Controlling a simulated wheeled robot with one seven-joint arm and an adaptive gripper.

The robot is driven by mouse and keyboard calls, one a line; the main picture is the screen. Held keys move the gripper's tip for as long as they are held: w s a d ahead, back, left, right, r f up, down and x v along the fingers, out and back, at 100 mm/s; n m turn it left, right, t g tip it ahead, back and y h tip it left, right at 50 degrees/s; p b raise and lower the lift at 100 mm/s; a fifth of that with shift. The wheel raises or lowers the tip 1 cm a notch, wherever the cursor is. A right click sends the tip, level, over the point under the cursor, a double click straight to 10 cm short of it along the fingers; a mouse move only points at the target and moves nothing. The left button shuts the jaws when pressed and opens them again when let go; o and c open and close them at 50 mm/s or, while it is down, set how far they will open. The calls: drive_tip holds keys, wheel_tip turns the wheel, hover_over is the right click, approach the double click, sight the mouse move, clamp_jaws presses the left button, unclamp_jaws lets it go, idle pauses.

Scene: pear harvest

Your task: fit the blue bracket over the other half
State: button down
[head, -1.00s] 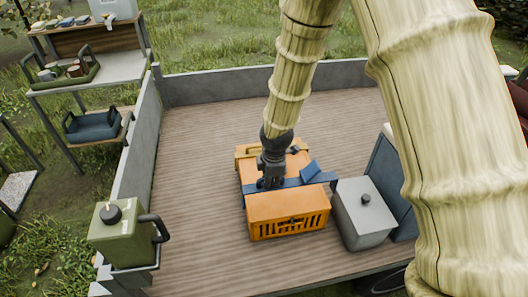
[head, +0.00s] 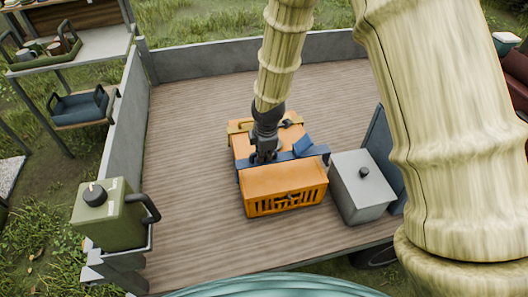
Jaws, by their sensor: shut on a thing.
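The blue bracket (head: 302,146) lies across the top of an orange crate (head: 287,182) in the head view. It runs from the crate's left edge to past its right edge, with a raised flap near the right end. My gripper (head: 264,158) points down and is shut on the blue bracket left of its middle. My gripper hides part of the bracket. A yellow-tan strap or bracket (head: 240,126) sits across the crate's far part. I cannot tell which piece is the other half, or whether the bracket touches the crate.
The crate stands on a plank cargo bed (head: 190,190) with low grey walls (head: 250,62). A grey lidded box (head: 362,188) stands close to the crate's right. A green canister (head: 108,215) is at the left edge. The planks left of the crate are clear.

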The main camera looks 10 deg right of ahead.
sight(264, 163)
drive_tip(key=shift+s+f, duration=0.25)
drive_tip(key=shift+f+b, duration=0.25)
drive_tip(key=shift+b, duration=0.05)
drive_tip(key=shift+w+f+b, duration=0.25)
drive_tip(key=shift+f+b, duration=0.05)
drive_tip(key=shift+f, duration=0.5)
drive_tip(key=shift+s+f+b, duration=0.2)
drive_tip(key=shift+f+b, duration=0.2)
drive_tip(key=shift+f, duration=0.25)
drive_tip(key=shift+w+f, duration=0.15)
drive_tip(key=shift+f, duration=0.3)
drive_tip(key=shift+r+p, duration=0.1)
drive_tip(key=shift+p, duration=0.2)
drive_tip(key=shift+f+b, duration=1)
drive_tip(key=shift+f, duration=0.95)
idle(0.5)
